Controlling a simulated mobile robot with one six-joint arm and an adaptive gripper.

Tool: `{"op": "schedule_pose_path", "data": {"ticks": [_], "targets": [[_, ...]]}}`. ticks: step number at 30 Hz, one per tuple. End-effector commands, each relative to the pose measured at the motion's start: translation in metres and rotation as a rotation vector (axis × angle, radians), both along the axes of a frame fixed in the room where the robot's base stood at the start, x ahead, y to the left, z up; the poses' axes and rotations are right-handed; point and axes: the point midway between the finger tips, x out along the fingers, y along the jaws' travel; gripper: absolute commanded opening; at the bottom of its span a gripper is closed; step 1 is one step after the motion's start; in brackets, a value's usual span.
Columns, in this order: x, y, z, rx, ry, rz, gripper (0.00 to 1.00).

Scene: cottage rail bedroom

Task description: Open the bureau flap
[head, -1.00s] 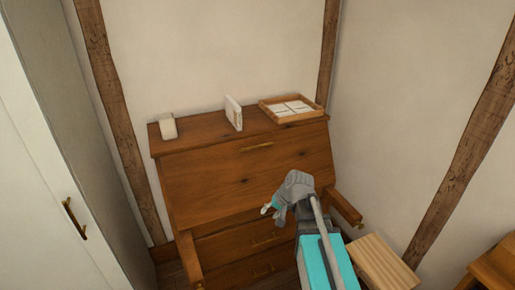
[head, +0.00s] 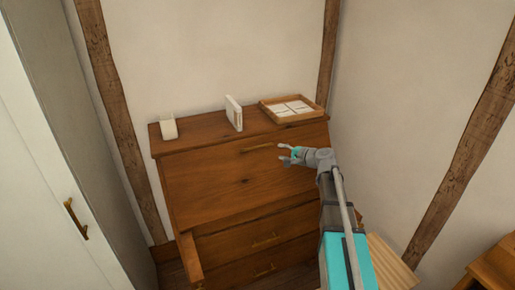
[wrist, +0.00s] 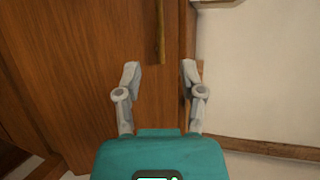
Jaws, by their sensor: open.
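The wooden bureau (head: 220,124) stands against the wall. Its flap (head: 215,180) is shut, a sloping front panel with a brass handle (head: 257,148) near its top edge. My gripper (head: 280,153) is open and empty, just right of the handle, with its fingers pointing left along the flap. In the wrist view, the handle (wrist: 160,30) lies ahead of the open fingers (wrist: 160,72), in line with the gap between them. It appears to be beyond the fingertips; I cannot tell whether they touch the flap.
A white cup-like object (head: 168,127), an upright white book (head: 234,113) and a wooden tray (head: 270,114) with white cards stand on the bureau top. A support arm (head: 188,262) juts out at the left. Drawers (head: 265,240) are below. A white wardrobe (head: 35,170) stands left.

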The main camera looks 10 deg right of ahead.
Motion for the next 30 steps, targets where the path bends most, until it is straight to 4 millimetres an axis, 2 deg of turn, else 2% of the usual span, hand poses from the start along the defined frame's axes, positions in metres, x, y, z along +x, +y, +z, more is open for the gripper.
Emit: {"op": "schedule_pose_path", "data": {"ticks": [8,14,20,30], "targets": [[0.001,0.001,-0.001,-0.002,0.0,0.002,0.51],[0.008,0.007,-0.004,-0.003,0.001,0.004,0.51],[0.025,0.02,-0.011,-0.004,0.0,0.004,0.51],[0.065,0.052,-0.025,-0.004,0.0,0.005,0.51]]}}
